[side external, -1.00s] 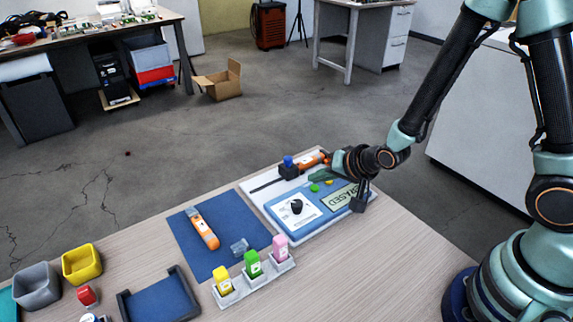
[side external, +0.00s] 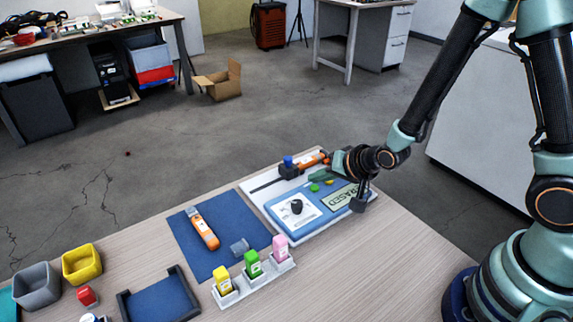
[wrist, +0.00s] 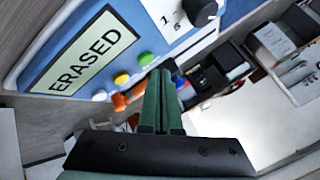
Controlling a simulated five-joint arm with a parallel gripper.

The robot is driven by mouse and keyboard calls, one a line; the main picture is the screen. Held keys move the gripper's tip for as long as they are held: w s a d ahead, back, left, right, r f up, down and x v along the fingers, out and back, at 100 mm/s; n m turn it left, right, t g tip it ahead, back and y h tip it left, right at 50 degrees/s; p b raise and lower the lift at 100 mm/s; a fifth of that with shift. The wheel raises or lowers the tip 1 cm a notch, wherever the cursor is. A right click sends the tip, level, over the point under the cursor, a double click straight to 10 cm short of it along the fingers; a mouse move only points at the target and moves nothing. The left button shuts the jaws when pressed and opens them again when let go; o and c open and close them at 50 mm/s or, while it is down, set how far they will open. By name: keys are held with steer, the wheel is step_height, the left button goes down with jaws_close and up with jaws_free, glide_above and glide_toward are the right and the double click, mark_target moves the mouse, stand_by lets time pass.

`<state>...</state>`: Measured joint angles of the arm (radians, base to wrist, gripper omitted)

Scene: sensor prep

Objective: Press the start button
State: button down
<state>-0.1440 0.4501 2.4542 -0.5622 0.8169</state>
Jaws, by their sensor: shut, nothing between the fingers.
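The blue device panel (side external: 275,208) stands on a white base on the table. It has a display (wrist: 84,55) reading "ERASED", a black knob (side external: 296,206) and small round buttons. The green button (side external: 314,187) also shows in the wrist view (wrist: 146,58), beside a yellow button (wrist: 121,79) and a white button (wrist: 99,96). No button label is legible. My gripper (side external: 311,178) is shut and empty, its green fingers over the button end of the panel. In the wrist view its fingertips (wrist: 158,72) appear close to the green button; contact cannot be told.
An orange tool (side external: 314,159) and a blue-topped black block (side external: 288,168) lie behind the panel. A blue mat (side external: 190,245) holds an orange sensor (side external: 205,232). A rack with yellow, green and pink pieces (side external: 253,265) stands in front. The table's right front is clear.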

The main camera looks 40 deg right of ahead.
mark_target(318, 192)
steer(key=shift+f, duration=0.4)
steer(key=shift+f, duration=0.4)
stand_by(0.6)
stand_by(0.4)
steer(key=shift+r, duration=0.85)
steer(key=shift+r, duration=2.5)
steer(key=shift+d, duration=0.1)
